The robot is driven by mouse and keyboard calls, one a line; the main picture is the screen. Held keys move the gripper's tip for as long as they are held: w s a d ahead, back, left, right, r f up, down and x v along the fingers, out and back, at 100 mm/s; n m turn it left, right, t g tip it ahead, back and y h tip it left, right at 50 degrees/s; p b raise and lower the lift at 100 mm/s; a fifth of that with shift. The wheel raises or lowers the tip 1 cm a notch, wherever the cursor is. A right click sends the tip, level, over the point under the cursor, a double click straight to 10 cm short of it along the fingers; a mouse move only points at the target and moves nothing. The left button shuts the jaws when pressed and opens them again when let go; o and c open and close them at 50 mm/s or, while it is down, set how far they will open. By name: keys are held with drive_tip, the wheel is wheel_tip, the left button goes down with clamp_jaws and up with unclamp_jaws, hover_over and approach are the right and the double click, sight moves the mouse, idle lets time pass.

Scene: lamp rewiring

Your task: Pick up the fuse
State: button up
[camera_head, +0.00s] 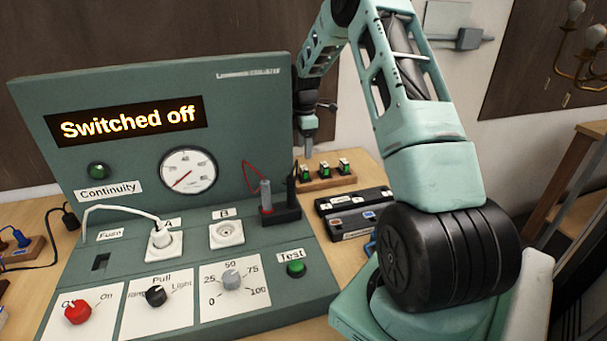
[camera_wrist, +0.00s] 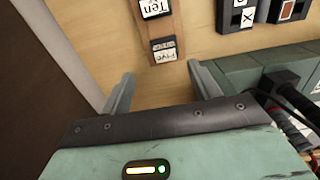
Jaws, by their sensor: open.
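Several small fuses (camera_head: 324,170), dark and green with pale tops, stand in a row on a wooden rack (camera_head: 328,183) behind the test panel's right end. In the wrist view the rack (camera_wrist: 171,28) enters from the top, with labels reading "Ten" and "Five" (camera_wrist: 163,50). My gripper (camera_head: 308,153) hangs above and just left of the rack in the head view. In the wrist view my gripper (camera_wrist: 163,85) is open, its fingers apart and empty, with the "Five" end just beyond the gap. I cannot tell the exact height between them.
The green test panel (camera_head: 130,228) reads "Switched off"; its fuse slot (camera_head: 101,262) is a dark opening. A white plug (camera_head: 163,242) sits in socket A. A black probe holder (camera_head: 280,215) stands on the panel near the rack. Dark labelled cases (camera_head: 355,208) lie to the right.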

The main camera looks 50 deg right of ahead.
sight(304, 168)
wheel_tip(304, 168, down, 3)
drive_tip(key=shift+f+p, duration=0.1)
drive_tip(key=shift+p, duration=0.2)
drive_tip(key=shift+s+a+f+p, duration=0.15)
drive_tip(key=shift+a+f+p, duration=0.05)
drive_tip(key=shift+f+p, duration=0.3)
drive_tip(key=shift+s+a+f+p, duration=0.15)
drive_tip(key=shift+f+p, duration=0.55)
drive_tip(key=shift+f, duration=1.45)
drive_tip(key=c, duration=1.1)
